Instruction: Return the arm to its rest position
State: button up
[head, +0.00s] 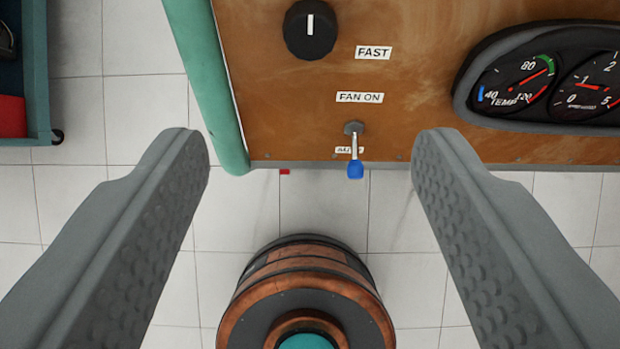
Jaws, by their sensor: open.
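My gripper (310,145) is open, with one grey padded finger at the left and one at the right of the head view. Nothing is held between the fingers. A toggle switch (355,170) with a blue tip shows between the fingertips, on the lower edge of a brown panel (270,90). Its lever points down, over the lower label, which it partly hides. The "FAN ON" label (359,97) is above the switch. I cannot tell how far the fingertips are from the panel.
A black knob (310,30) sits above, near the "FAST" label (373,52). A gauge cluster (545,85) is at the right. A green frame tube (212,90) edges the panel. A teal cart (38,75) with something red stands far left. Tiled floor (120,180) lies below.

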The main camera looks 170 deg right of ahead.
jog(key=shift+v, duration=0.85)
jog(key=s+f+t, duration=0.2)
jog(key=s+t, duration=0.9)
jog(key=s, duration=1.7)
jog(key=shift+s+f, duration=0.35)
jog(key=shift+f, duration=0.05)
jog(key=shift+d, duration=0.1)
